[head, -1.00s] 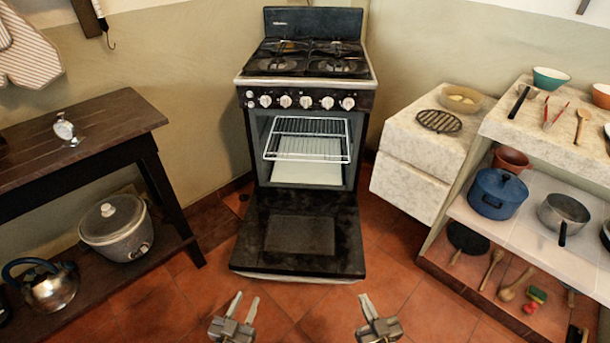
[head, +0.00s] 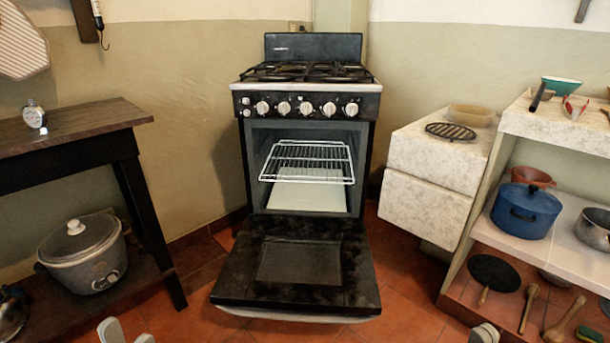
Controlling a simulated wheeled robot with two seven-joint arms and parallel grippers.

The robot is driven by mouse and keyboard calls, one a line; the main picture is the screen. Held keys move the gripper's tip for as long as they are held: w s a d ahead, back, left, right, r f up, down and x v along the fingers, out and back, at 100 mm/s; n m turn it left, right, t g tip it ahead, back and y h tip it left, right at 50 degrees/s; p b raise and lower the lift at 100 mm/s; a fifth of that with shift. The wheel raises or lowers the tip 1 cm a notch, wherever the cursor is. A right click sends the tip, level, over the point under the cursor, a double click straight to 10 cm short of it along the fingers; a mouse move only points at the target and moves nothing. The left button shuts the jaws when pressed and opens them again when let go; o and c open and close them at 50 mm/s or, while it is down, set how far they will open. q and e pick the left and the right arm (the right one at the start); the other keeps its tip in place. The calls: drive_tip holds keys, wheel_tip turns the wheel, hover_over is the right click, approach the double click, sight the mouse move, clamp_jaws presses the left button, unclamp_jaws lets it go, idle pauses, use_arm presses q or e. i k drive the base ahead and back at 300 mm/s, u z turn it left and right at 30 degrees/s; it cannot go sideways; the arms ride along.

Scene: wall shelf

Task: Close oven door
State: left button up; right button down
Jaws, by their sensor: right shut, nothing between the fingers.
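The oven (head: 308,104) stands against the back wall with its black door (head: 298,267) folded fully down, lying roughly flat just above the floor. The cavity is exposed, with a wire rack (head: 307,162) that sticks out a little and a pale tray below it. My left gripper (head: 126,333) shows at the bottom edge, left of the door and apart from it, with its two fingertips separated. My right gripper (head: 484,334) shows only as fingertips at the bottom edge, right of the door, shut and empty. The rest of both grippers is cut off by the frame.
A dark wooden table (head: 70,122) with a slow cooker (head: 84,252) on its lower shelf stands on the left. A stone block (head: 428,208) and a shelf with a blue pot (head: 526,210) stand on the right. Red tiled floor lies open around the door.

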sight(278, 267)
drive_tip(key=u, duration=1.8)
drive_tip(key=k, duration=1.15)
drive_tip(key=z, duration=2.05)
drive_tip(key=i, duration=0.5)
drive_tip(key=z, duration=0.1)
